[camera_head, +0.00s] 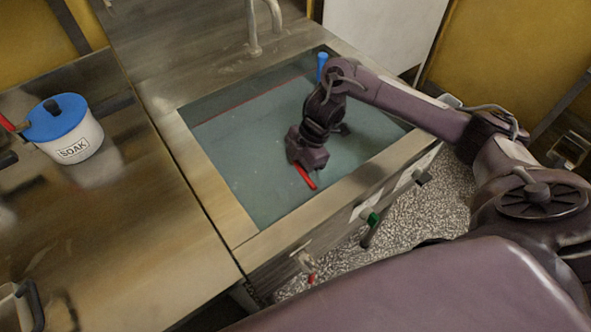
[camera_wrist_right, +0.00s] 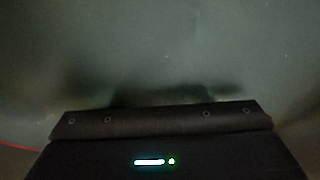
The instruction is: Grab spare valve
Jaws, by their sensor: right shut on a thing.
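My right arm reaches over a sunken basin (camera_head: 235,150) filled with cloudy grey-green liquid. My right gripper (camera_head: 306,166) is low in the basin near its front wall. A red bar-shaped handle (camera_head: 305,178) sticks out just below the jaws; I take it as the spare valve. The gripper is shut on it, and the jaws hide the rest of it. The right wrist view shows only murky grey-green, the dark gripper body (camera_wrist_right: 160,120) and a thin red line at the left edge. My left gripper is not in view.
A blue-topped item (camera_head: 321,66) stands at the basin's back edge. A white pot marked SOAK (camera_head: 74,150) with a blue lid sits on the left metal counter (camera_head: 130,230). Green-handled (camera_head: 373,217) and red-handled (camera_head: 311,278) fittings stick out from the front side.

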